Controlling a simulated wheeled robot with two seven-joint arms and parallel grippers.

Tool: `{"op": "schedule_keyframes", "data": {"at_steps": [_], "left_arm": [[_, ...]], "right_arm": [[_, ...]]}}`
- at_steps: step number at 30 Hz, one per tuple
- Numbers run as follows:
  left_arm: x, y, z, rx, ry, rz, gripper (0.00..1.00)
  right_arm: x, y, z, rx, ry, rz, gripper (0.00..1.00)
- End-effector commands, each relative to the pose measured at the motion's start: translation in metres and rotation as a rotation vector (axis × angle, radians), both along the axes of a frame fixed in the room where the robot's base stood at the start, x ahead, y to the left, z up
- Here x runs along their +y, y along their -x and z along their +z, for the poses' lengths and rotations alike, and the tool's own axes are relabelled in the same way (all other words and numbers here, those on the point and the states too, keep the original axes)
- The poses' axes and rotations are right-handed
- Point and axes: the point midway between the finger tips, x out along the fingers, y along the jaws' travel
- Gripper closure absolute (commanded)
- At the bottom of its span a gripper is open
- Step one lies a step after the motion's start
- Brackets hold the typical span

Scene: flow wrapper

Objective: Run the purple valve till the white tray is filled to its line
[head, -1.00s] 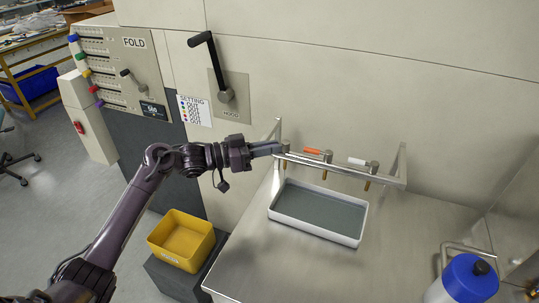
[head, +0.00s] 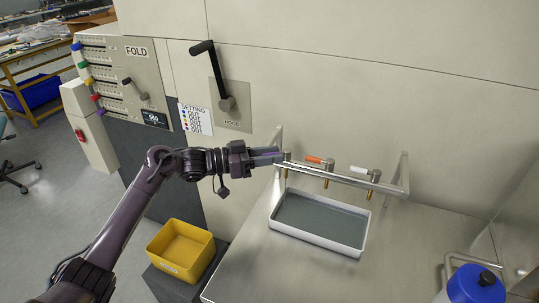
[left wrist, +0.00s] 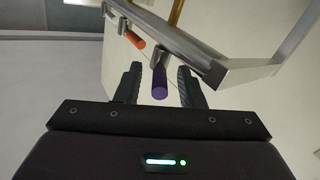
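The purple valve handle (left wrist: 159,82) points between the two fingers of my left gripper (left wrist: 160,88) in the left wrist view. Gaps show on both sides, so the gripper is open around the handle. In the head view the left gripper (head: 268,155) is at the left end of the metal valve rail (head: 335,172), and a bit of purple shows at its fingers. The white tray (head: 315,245) sits below the rail and holds grey-blue liquid. I cannot make out its fill line or any stream under the purple valve. My right gripper is not in view.
Orange (head: 314,159) and white (head: 359,168) valve handles are further right on the rail. A yellow bin (head: 181,249) stands left of the steel counter (head: 260,275). A blue-topped bottle (head: 474,285) is at lower right. A black hood lever (head: 212,75) is on the wall.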

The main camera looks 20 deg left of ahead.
Motion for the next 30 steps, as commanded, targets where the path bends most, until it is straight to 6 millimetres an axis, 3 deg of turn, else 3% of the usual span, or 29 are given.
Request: {"op": "schedule_keyframes", "data": {"at_steps": [7, 19, 30], "left_arm": [[0.009, 0.005, -0.003, 0.002, -0.001, 0.002, 0.65], [0.061, 0.038, -0.003, 0.002, -0.001, 0.001, 0.65], [0.066, 0.041, 0.000, 0.000, 0.000, -0.001, 0.65]], "right_arm": [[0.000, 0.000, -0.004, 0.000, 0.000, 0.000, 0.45], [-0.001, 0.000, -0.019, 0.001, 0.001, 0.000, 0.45], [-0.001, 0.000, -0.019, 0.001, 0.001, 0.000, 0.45]]}}
